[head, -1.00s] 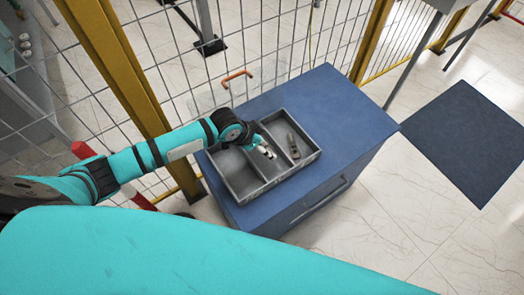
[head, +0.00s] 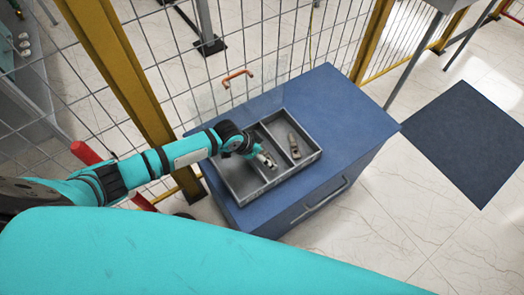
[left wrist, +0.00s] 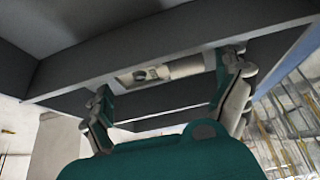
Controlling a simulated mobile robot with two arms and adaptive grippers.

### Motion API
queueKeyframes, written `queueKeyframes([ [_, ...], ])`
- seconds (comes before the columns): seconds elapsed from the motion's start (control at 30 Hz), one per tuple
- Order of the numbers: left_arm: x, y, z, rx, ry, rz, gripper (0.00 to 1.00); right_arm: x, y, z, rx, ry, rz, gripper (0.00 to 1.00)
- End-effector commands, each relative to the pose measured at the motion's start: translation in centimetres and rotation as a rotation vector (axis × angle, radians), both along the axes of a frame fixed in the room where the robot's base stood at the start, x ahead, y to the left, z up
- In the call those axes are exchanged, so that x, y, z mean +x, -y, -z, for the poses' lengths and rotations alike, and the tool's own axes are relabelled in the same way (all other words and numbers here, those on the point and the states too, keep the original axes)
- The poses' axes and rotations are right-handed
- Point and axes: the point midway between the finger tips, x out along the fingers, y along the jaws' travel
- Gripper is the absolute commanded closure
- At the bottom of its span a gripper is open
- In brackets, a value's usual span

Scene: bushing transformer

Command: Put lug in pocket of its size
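A grey tray (head: 242,197) with three pockets lies on the blue cabinet. A metal lug (head: 294,146) lies in its right pocket in the head view. My left gripper (head: 265,160) is over the middle pocket, just left of the divider beside that lug. In the left wrist view, my left gripper (left wrist: 168,82) has its fingers wide apart. A pale lug with a hole (left wrist: 160,70) shows beyond and between the fingertips; no firm hold on it is visible. I cannot tell whether it is the same lug. My right gripper is not in view.
The blue cabinet (head: 352,120) has free top surface right of and behind the tray. A wire fence with yellow posts (head: 130,80) stands close behind and left. An orange handle (head: 238,75) sticks out at the fence behind the tray.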

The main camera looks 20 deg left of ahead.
Motion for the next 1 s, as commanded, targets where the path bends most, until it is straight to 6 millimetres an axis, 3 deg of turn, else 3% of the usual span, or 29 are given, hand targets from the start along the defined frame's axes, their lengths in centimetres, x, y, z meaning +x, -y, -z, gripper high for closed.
queueKeyframes([
  [0.3, -0.2, -0.3, -0.9, 0.001, 0.001, 0.0, 0.0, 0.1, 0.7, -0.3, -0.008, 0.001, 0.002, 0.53],
  [0.7, -3.4, -2.8, -7.9, 0.001, 0.001, 0.001, 0.0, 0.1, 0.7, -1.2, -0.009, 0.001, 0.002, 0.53],
  [1.0, -4.6, -3.7, -10.6, 0.0, 0.0, 0.0, 0.0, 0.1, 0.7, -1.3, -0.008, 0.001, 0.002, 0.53],
])
